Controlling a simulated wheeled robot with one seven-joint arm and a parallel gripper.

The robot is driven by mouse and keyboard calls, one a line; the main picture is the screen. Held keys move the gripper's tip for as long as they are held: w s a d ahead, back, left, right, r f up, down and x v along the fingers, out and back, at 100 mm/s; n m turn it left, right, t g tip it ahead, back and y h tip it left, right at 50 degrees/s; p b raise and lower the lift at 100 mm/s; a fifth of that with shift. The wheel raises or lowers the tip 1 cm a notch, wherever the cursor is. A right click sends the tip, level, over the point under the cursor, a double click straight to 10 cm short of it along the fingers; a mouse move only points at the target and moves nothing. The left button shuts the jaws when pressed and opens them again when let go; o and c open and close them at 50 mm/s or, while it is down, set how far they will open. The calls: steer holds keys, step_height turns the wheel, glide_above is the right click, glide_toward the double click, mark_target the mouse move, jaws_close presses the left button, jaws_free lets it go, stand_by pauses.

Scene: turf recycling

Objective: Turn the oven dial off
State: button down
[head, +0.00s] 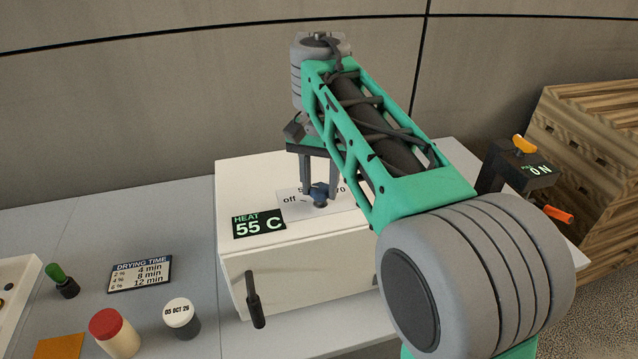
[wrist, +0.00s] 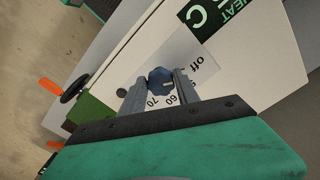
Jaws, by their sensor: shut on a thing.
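The white oven (head: 290,268) stands on the bench with a dark front handle (head: 254,300). The green display (head: 259,224) reads HEAT 55 C.
A dark box (head: 518,170) reading ON, with a yellow knob and an orange lever, stands right of the oven. Wooden crates (head: 590,150) are behind it. A red-capped jar (head: 114,333), a dated jar (head: 181,318) and a drying-time card (head: 140,274) are on the left bench.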

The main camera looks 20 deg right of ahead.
mark_target(320, 189)
stand_by(0.4)
steer(key=c, duration=0.9)
jaws_free()
step_height(320, 189, up, 8)
steer(key=p, duration=0.7)
steer(key=shift+f, duration=0.1)
